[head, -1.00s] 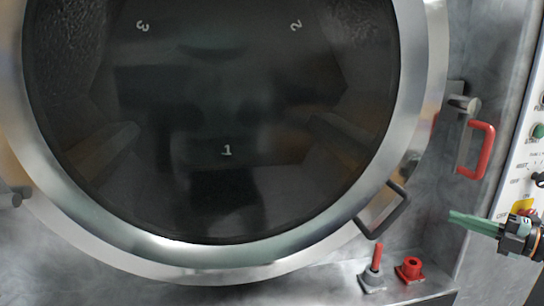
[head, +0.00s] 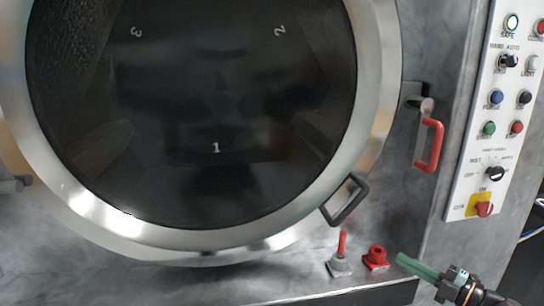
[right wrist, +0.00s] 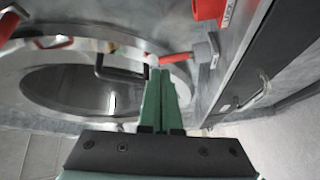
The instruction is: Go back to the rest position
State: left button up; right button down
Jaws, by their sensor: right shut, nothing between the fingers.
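My right gripper (head: 401,258) has green fingers and comes in from the lower right of the head view. It is shut and empty, in front of the washer's lower right corner, just right of the red plug fitting (head: 375,257). In the right wrist view its fingers (right wrist: 160,74) lie together, with nothing between them. The round washer door (head: 375,120) appears shut, with its dark handle (head: 346,200) at the lower right of the rim. My left gripper is not in the head view.
A red handle (head: 431,146) on a latch sits right of the door. The control panel (head: 478,165) with buttons and knobs is at the right. A red-tipped lever (head: 342,246) stands beside the red fitting. In the right wrist view, open floor (right wrist: 285,140) shows at the lower right.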

jog(key=s+a+f+m+t+h+p, duration=0.1)
jog(key=s+a+f+m+h, duration=0.1)
jog(key=s+a+f+m, duration=0.25)
jog(key=s+a+f+m+h, duration=0.1)
jog(key=a+f+m, duration=0.2)
jog(key=a+f, duration=0.3)
jog(key=s+a+f+m+g+h, duration=0.2)
jog(key=s+f+m, duration=0.2)
jog(key=s, duration=0.4)
jog(key=s+a+f+m+g+h+p, duration=0.1)
jog(key=s+a+f+m+g+h, duration=0.1)
jog(key=s, duration=0.6)
jog(key=s+a+f+m+g+h+p, duration=0.1)
jog(key=s+a+f+m+g+h, duration=0.1)
jog(key=s+f+m, duration=0.5)
jog(key=shift+s+a+f+h, duration=0.4)
jog(key=shift+s+a, duration=0.35)
jog(key=shift+s, duration=0.35)
